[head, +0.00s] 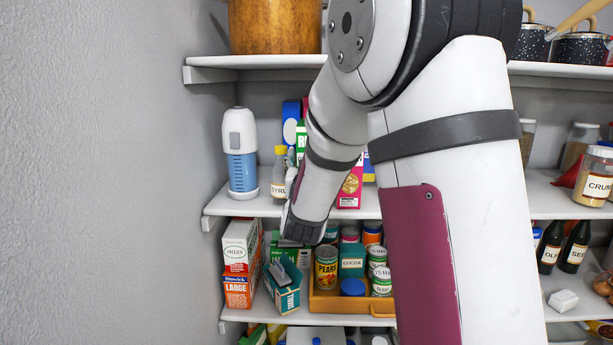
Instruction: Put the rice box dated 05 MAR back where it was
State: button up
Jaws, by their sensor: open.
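No date can be read on any box, so I cannot tell which one is the rice box dated 05 MAR. On the shelf below my wrist, a teal box (287,297) stands turned at an angle, with pale pieces at its top that I cannot make out. A green box (286,243) is behind the teal one. My gripper (303,232) is open at the dark lower end of my arm, above and right of the teal box; its fingers are mostly hidden.
A wooden tray (333,304) with cans and a cocoa tin (352,261) stands right of the teal box. Above are a blue and white bottle (241,160) and a syrup bottle (279,175). A wall (100,180) bounds the left. My arm hides the shelves' middle.

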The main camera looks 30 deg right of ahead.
jog(key=s+a+f+n+g+y+b, duration=0.1)
jog(key=s+a+f+n+g+y, duration=0.1)
jog(key=s+a+y, duration=0.55)
jog(key=s+a+f+n+g+y, duration=0.15)
jog(key=s+a, duration=0.35)
jog(key=a, duration=0.5)
jog(key=s+a+f+n+g+y, duration=0.1)
jog(key=s+f+g, duration=0.1)
jog(key=s, duration=0.8)
jog(key=s+a+f+n+g+y, duration=0.1)
jog(key=s+g, duration=0.4)
jog(key=s, duration=0.5)
jog(key=shift+a+f+n, duration=0.4)
jog(key=shift+f+n, duration=0.05)
jog(key=shift+n, duration=0.2)
jog(key=shift+c, duration=0.5)
